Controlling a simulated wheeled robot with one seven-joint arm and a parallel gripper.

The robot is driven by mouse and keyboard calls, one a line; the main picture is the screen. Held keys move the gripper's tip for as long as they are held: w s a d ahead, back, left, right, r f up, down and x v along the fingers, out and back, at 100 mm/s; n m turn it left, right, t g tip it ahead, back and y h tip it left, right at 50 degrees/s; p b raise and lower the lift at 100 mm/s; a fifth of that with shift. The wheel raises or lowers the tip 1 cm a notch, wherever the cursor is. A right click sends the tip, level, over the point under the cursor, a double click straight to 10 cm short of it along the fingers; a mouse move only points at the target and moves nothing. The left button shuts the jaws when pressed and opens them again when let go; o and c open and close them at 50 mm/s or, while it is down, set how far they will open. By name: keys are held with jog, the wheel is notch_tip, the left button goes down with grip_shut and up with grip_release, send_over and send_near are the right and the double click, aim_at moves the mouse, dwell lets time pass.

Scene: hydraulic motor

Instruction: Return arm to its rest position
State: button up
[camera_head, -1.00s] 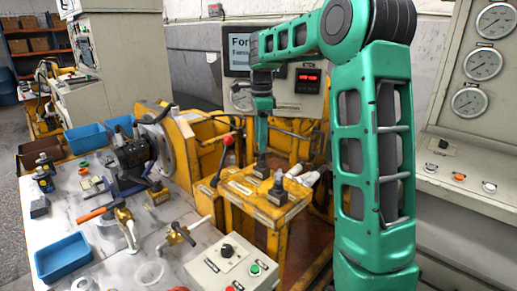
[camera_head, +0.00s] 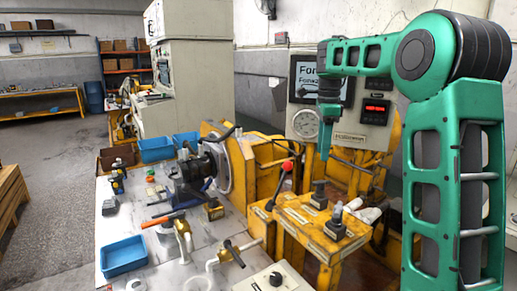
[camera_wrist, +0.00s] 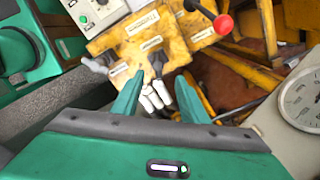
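My green arm rises at the right of the head view and bends over to the left, with my gripper (camera_head: 325,156) hanging down. It is above the yellow control stand (camera_head: 325,232) and apart from the black lever (camera_head: 319,194) below it. A second black lever (camera_head: 335,224) stands on the same stand. In the wrist view, the two green fingers of my gripper (camera_wrist: 160,76) are spread apart with nothing between them. The yellow stand (camera_wrist: 140,37) and its levers lie beyond the fingertips.
A red-knobbed lever (camera_head: 287,167) stands left of my gripper. A grey gauge panel with a red display (camera_head: 375,108) is behind it. The workbench (camera_head: 160,240) at left holds blue bins (camera_head: 123,256), valves and a black motor (camera_head: 190,172). Open floor (camera_head: 50,140) lies farther left.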

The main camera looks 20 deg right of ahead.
jog(key=s+d+f+n+h, duration=0.1)
jog(key=s+f+n, duration=0.25)
jog(key=s, duration=0.75)
jog(key=s+f+n, duration=0.2)
jog(key=s+n, duration=0.3)
jog(key=s, duration=0.7)
jog(key=s+a+f+n, duration=0.1)
jog(key=s+f+n, duration=0.2)
jog(key=s, duration=0.4)
jog(key=s+a+f+n+y, duration=0.1)
jog(key=s+a+f+n, duration=0.1)
jog(key=s+f+n, duration=0.2)
jog(key=s+f, duration=0.2)
jog(key=s, duration=0.2)
jog(key=shift+s+a+f, duration=0.2)
jog(key=shift+a+f, duration=0.05)
jog(key=shift+a, duration=0.05)
jog(key=shift+w+f, duration=0.25)
jog(key=shift+w, duration=0.35)
dwell(1.0)
